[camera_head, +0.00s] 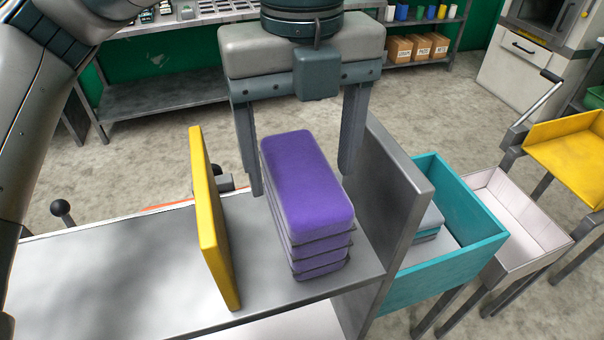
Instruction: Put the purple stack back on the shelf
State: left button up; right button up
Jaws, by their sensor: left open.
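The purple stack (306,195), several flat purple layers with thin dark lines between them, stands upright on the grey metal shelf (270,275). It is between a yellow upright panel (213,218) on the left and a grey upright plate (385,200) on the right. My left gripper (303,175) is over the stack from behind, with one finger on each side of it. The fingers are open, and a gap shows between the right finger and the stack. Whether the left finger touches it I cannot tell. My right gripper is not in view.
A teal bin (485,255) with grey and teal pieces inside stands right of the grey plate. Beyond it are a pale tray (515,210) and a yellow tray (570,150). The shelf's left part is bare. Workbenches and cardboard boxes (399,50) stand at the back.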

pick_arm(q)
notch_tip(320, 180, up, 5)
jog(key=shift+f+b, duration=0.1)
jog(key=shift+b, duration=0.45)
notch_tip(320, 180, up, 4)
jog(key=shift+f+b, duration=0.25)
jog(key=shift+b, duration=0.05)
jog(key=shift+r, duration=0.5)
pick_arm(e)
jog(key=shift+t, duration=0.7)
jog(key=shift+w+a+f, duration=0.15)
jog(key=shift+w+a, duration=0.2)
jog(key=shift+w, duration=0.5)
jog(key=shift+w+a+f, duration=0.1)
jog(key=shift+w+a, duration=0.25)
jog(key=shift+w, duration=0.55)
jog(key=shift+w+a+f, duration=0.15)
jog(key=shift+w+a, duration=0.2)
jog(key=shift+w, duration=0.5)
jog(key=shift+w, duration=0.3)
